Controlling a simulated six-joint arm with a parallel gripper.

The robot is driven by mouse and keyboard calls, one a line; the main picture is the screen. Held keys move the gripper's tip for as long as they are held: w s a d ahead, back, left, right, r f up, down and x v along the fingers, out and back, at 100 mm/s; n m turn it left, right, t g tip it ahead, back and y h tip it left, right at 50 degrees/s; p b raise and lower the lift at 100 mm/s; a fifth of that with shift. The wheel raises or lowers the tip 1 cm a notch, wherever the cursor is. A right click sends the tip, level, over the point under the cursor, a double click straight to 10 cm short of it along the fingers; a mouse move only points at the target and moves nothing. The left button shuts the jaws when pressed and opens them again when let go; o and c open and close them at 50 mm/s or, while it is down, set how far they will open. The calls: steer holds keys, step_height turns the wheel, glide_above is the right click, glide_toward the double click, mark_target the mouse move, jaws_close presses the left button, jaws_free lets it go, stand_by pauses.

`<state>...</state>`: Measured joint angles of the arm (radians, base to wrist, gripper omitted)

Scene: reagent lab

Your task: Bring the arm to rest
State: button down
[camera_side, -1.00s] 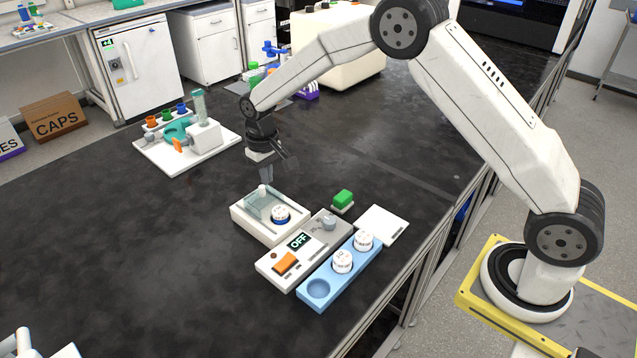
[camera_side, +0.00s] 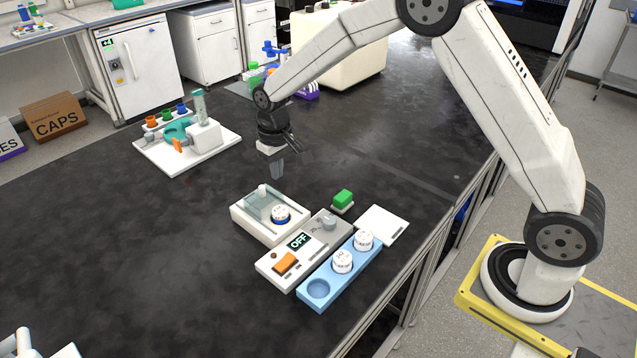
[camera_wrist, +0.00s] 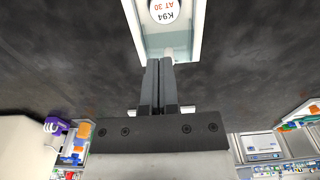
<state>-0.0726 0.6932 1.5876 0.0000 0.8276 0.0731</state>
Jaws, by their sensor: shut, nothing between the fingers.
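My gripper (camera_side: 277,170) hangs above the black bench, just behind the white open-topped box, pointing down. In the wrist view its two fingers (camera_wrist: 159,72) lie together with nothing between them. The white box (camera_side: 243,222) holds a white-capped vial (camera_side: 281,213) with a blue ring. In the wrist view the vial's cap (camera_wrist: 170,10) reads "K94 AT 30", and the box wall (camera_wrist: 193,52) lies beyond the fingertips. The gripper appears clear of the box.
A controller (camera_side: 275,269) reading OFF stands in front of the box. A blue rack (camera_side: 340,284) holds two white-capped vials. A white tray (camera_side: 160,158) with equipment is at left.

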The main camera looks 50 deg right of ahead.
steer(key=s+d+r+t, duration=0.1)
steer(key=s+d, duration=0.1)
steer(key=s, duration=0.9)
steer(key=s+d+r+t, duration=0.1)
steer(key=s, duration=1)
steer(key=shift+s+d+r, duration=0.35)
steer(key=shift+w, duration=0.1)
steer(key=g, duration=0.2)
glide_above(270, 201)
steer(key=shift+d+f, duration=0.1)
steer(key=shift+f, duration=0.45)
steer(key=shift+f, duration=0.1)
steer(key=shift+f, duration=3.2)
steer(key=shift+f, duration=0.1)
